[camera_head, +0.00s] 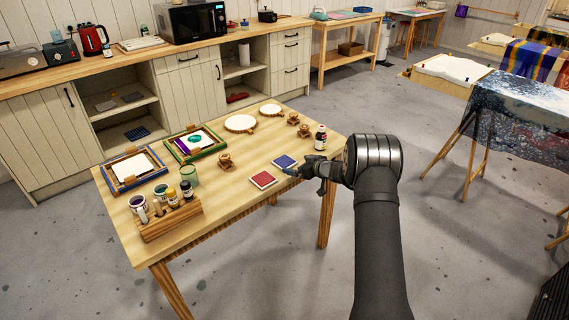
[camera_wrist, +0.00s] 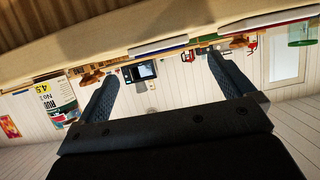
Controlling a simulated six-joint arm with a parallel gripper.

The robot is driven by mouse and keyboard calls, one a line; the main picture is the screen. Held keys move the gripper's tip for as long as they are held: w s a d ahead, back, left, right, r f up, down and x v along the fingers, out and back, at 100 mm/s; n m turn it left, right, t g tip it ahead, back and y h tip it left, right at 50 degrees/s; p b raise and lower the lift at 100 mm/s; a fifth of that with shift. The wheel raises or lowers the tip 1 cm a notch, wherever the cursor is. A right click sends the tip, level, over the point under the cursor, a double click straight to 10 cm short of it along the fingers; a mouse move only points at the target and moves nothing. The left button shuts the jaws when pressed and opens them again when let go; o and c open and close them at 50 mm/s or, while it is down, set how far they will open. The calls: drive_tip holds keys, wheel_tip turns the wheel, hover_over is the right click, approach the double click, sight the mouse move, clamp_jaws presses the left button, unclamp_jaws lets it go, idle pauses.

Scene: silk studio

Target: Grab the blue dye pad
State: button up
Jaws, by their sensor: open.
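The blue dye pad (camera_head: 284,161) lies flat on the wooden table, near its right edge. A red pad (camera_head: 263,180) lies beside it, closer to the camera. My gripper (camera_head: 291,172) is at the right edge of the table, just beside the blue pad and pointing left. In the wrist view, my gripper (camera_wrist: 166,65) has its two dark fingers wide apart, with nothing held between them. That view looks inverted, with the tabletop along the top. I cannot clearly tell the blue pad there.
A dark bottle (camera_head: 321,137) stands behind my gripper. Small wooden stamps (camera_head: 225,161), round hoops (camera_head: 240,123), framed pieces (camera_head: 132,169) and a wooden rack of bottles (camera_head: 170,216) occupy the rest of the table (camera_head: 226,205). The front middle of the tabletop is clear.

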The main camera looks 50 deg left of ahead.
sight(286, 162)
drive_tip(key=shift+x, duration=2.8)
drive_tip(key=shift+r, duration=0.1)
drive_tip(key=c, duration=1.1)
